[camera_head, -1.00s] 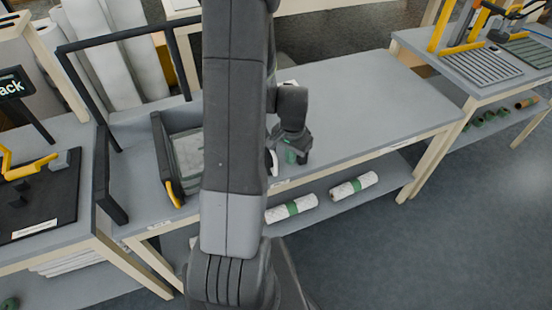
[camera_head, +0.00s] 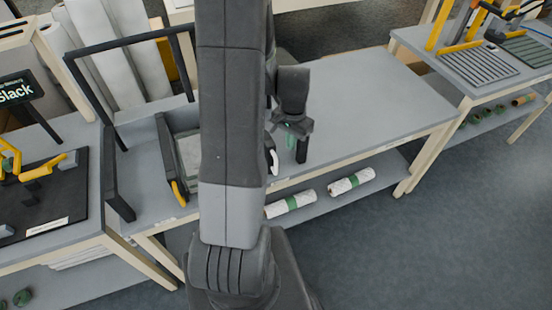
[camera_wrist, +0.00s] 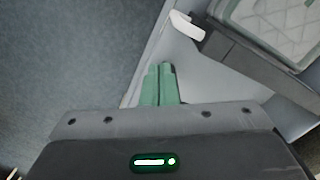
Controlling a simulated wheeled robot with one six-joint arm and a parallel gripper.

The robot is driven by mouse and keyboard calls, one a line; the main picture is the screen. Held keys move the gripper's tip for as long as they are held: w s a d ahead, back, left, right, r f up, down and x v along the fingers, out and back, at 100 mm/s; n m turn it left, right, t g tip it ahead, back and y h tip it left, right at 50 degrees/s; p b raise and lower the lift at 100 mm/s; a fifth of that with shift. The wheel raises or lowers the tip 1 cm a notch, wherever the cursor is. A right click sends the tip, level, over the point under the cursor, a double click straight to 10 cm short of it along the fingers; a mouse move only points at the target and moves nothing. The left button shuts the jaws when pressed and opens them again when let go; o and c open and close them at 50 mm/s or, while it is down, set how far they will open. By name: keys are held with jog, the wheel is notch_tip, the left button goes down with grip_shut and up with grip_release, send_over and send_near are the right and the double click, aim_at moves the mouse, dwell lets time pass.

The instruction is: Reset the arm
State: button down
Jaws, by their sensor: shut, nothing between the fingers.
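My arm rises through the middle of the head view, with my gripper (camera_head: 294,148) hanging over the front part of the grey table (camera_head: 370,100). In the wrist view my gripper's two green fingers (camera_wrist: 159,82) lie together, shut and empty. They are beside a tray (camera_wrist: 235,55) that holds a pale quilted piece (camera_wrist: 280,25). In the head view my arm hides much of this tray (camera_head: 168,150).
Two white rolls with green bands, one left (camera_head: 290,203) and one right (camera_head: 350,181), lie on the shelf below. A black frame (camera_head: 125,38) stands at the table's left. A side bench (camera_head: 490,70) is at right. The table's right half is clear.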

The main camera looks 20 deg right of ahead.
jog(key=shift+f, duration=0.15)
notch_tip(320, 180, down, 9)
jog(key=b, duration=0.6)
jog(key=shift+a, duration=0.25)
